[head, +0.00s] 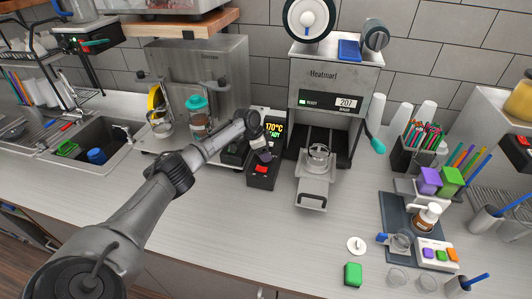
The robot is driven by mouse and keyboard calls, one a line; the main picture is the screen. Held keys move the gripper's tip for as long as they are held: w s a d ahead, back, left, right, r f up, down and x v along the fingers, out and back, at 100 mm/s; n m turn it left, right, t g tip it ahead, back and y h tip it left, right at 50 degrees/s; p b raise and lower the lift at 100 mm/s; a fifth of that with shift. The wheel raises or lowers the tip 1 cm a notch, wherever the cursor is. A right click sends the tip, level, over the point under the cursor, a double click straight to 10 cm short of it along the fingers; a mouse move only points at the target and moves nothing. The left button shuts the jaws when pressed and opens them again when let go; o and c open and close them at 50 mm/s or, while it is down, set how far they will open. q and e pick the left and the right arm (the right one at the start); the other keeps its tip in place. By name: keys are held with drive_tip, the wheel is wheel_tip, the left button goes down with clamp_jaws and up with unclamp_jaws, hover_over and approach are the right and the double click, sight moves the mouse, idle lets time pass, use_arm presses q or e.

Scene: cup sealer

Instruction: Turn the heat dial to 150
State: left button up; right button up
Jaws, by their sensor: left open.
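A black control box (261,180) with a red button stands on the counter left of the sealer. Its lit display (273,128) reads 170°C, with a partly covered word below that ends in "ADY". My left gripper (264,153) is open at the box, just below the display. The heat dial is hidden or too small to make out behind the gripper, so I cannot tell whether the fingers touch it. The sealer (325,78) shows 207 on its own screen. My right gripper is out of view.
A clear cup (318,155) sits in the sealer's pulled-out tray (313,190). A steel machine (195,75) and a teal-lidded blender (198,118) stand behind my left arm. A straw holder (415,155) is to the right. The front middle counter is clear.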

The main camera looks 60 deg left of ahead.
use_arm(q)
drive_tip(key=shift+w+f, duration=0.15)
drive_tip(key=shift+f, duration=0.3)
drive_tip(key=shift+d, duration=0.1)
drive_tip(key=shift+c, duration=0.2)
